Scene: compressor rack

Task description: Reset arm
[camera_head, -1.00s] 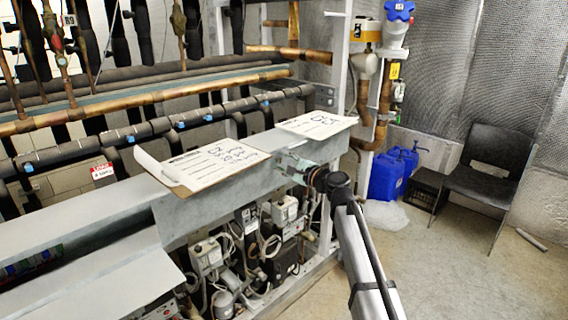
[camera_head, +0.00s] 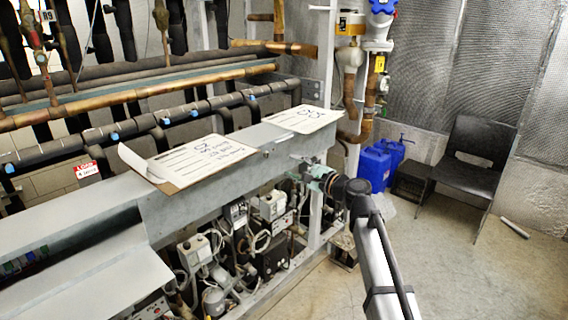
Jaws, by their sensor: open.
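My gripper (camera_head: 305,171) is at the end of my arm, right of the picture's middle. It is beside the right end of the grey metal beam, below the right-hand paper sheet. It is small in view and its fingers show only faintly; I see nothing held in it. My arm reaches up to it from the lower right.
A clipboard with handwritten papers (camera_head: 200,160) and another sheet (camera_head: 302,119) lie on the grey beam (camera_head: 60,222). Compressors and wiring (camera_head: 245,235) fill the rack below. Blue jugs (camera_head: 376,165) and a black chair (camera_head: 457,170) stand at right. Floor in front is clear.

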